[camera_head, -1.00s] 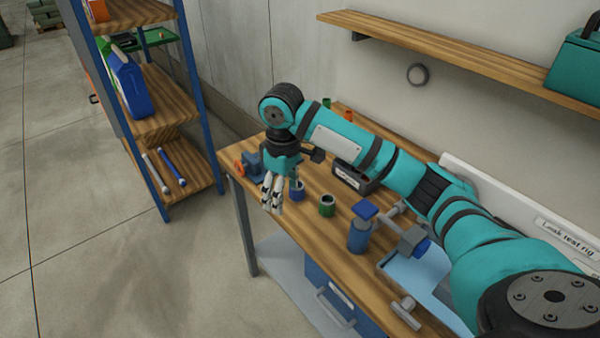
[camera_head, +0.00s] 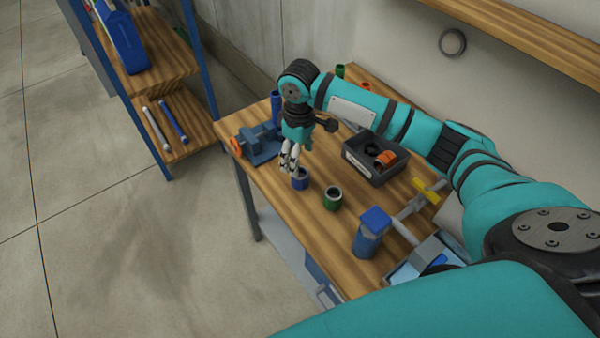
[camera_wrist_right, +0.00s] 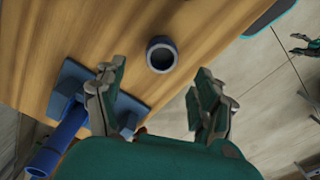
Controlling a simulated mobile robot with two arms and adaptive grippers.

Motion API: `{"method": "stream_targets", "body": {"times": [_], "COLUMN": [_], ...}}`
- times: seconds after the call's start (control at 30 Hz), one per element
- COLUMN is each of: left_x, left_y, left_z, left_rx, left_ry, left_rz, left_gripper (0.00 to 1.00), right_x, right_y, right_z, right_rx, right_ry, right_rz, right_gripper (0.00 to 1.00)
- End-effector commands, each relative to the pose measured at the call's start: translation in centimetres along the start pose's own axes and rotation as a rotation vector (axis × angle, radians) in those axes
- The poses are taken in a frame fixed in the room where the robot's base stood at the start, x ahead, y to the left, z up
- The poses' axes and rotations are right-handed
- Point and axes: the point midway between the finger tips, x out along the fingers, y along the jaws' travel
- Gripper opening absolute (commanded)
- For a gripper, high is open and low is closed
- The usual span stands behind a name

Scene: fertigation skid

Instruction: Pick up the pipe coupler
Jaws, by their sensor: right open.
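A short blue pipe coupler (camera_head: 300,181) stands upright on the wooden workbench (camera_head: 278,212), near its front edge. A green coupler (camera_head: 332,200) stands just to its right. My right gripper (camera_head: 290,163) points down close to the blue coupler, partly in front of it. In the right wrist view, the right gripper (camera_wrist_right: 160,78) is open with empty space between its fingers. The blue coupler (camera_wrist_right: 161,55) shows just beyond the fingertips, roughly centred between them, its dark bore facing the camera. My left gripper seems to show, small, at that view's right edge (camera_wrist_right: 305,46); its jaws are unclear.
A blue vise-like fixture (camera_head: 258,143) with an orange part sits left of the gripper. A dark bin (camera_head: 376,163) holding rings stands behind. A blue bottle-like object (camera_head: 370,232) and pipe fittings stand to the right. A shelf rack (camera_head: 180,130) is at left.

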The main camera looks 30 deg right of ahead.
Motion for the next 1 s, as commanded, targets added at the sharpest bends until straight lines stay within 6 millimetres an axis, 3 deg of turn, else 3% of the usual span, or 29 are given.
{"method": "stream_targets", "body": {"times": [0.13, 0.4, 0.7, 0.97, 1.0], "left_x": [-0.6, -1.4, -2.5, -2.4, -2.4], "left_y": [0.1, 1.1, 1.1, 0.8, 0.8], "left_z": [-0.4, -3.9, -2.7, -2.0, -2.0], "left_rx": [-0.001, -0.005, -0.001, 0.000, 0.001], "left_ry": [0.006, 0.058, 0.038, 0.028, 0.028], "left_rz": [0.001, 0.014, 0.014, 0.010, 0.010], "left_gripper": [0.69, 0.69, 0.69, 0.69, 0.69], "right_x": [2.3, 4.2, 8.2, 8.6, 8.6], "right_y": [0.0, -0.2, -0.6, -0.6, -0.6], "right_z": [0.0, 0.1, 0.3, 0.3, 0.3], "right_rx": [0.002, 0.001, 0.001, -0.001, 0.000], "right_ry": [-0.001, -0.002, 0.000, 0.001, 0.001], "right_rz": [-0.001, -0.001, 0.000, 0.001, 0.001], "right_gripper": [0.70, 0.70, 0.70, 0.70, 0.66]}}
